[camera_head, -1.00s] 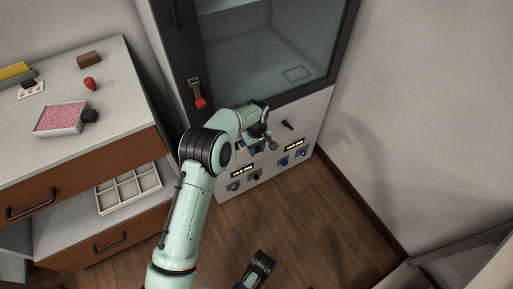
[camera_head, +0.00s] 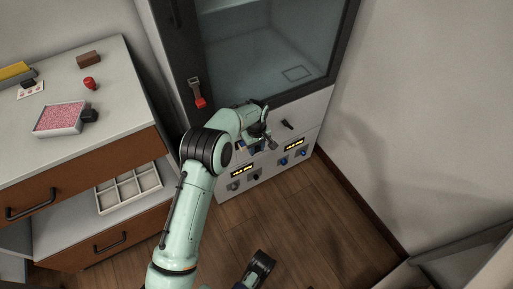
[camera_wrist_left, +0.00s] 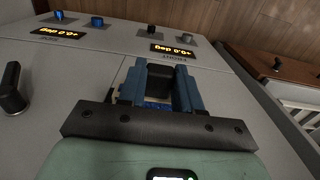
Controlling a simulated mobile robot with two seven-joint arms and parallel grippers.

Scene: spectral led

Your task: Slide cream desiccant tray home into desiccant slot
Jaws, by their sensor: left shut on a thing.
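My left gripper (camera_head: 252,147) is at the front panel of the glass-doored cabinet, below the door. In the left wrist view its blue fingers (camera_wrist_left: 160,88) are shut on a dark block-shaped handle (camera_wrist_left: 159,78) close against the panel. A pale tray of pink beads (camera_head: 60,118) with a dark handle sits on the counter at left. A dark end piece (camera_head: 260,266) at the bottom edge looks like my right gripper; its jaws are unclear.
The cabinet's lower panel has lit displays (camera_head: 243,170), knobs and a black handle (camera_head: 287,124) on the right. A red-tagged latch (camera_head: 199,97) hangs beside the glass door. A divided white tray (camera_head: 130,187) lies in the open drawer at left. The wooden floor (camera_head: 310,225) is clear.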

